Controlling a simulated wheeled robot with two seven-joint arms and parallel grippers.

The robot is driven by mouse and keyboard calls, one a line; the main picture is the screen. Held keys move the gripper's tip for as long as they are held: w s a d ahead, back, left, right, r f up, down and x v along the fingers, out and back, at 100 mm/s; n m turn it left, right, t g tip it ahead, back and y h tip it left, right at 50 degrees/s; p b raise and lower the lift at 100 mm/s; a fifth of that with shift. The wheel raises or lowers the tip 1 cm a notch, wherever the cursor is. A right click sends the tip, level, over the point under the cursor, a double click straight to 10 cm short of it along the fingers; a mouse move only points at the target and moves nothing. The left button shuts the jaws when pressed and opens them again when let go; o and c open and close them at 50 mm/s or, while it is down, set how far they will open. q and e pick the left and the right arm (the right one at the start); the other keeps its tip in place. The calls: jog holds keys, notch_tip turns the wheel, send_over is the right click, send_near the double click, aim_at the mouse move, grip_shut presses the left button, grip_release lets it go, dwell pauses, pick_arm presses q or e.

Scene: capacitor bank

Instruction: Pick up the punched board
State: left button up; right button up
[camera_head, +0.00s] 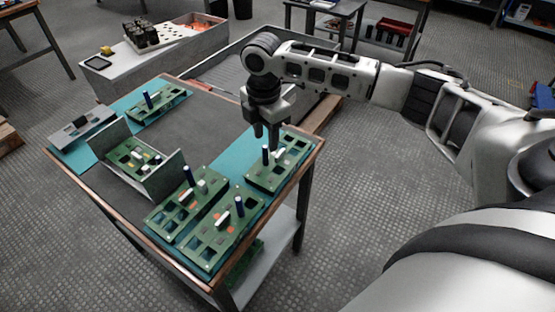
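Several green boards with square cut-outs lie on the table; which one is meant by the punched board I cannot tell. One green board (262,181) lies at the right edge on a teal mat, with a blue post and pale parts on it. My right gripper (267,137) points down just above this board, near its blue post. Its two dark fingers look apart, with nothing seen between them; contact with the board is unclear. Two more green boards lie side by side at the near corner, the nearer board (206,251) and its neighbour (163,220). My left gripper is out of view.
A green board (122,158) sits between grey upright plates at the table's middle. Another board (172,96) and a grey plate (71,134) lie at the far left. The dark table centre (190,130) is bare. A grey bench (108,78) with a perforated white plate stands behind.

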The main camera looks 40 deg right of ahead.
aim_at(266, 146)
notch_tip(266, 146, down, 6)
jog(key=shift+r, duration=0.15)
dwell(0.3)
grip_shut()
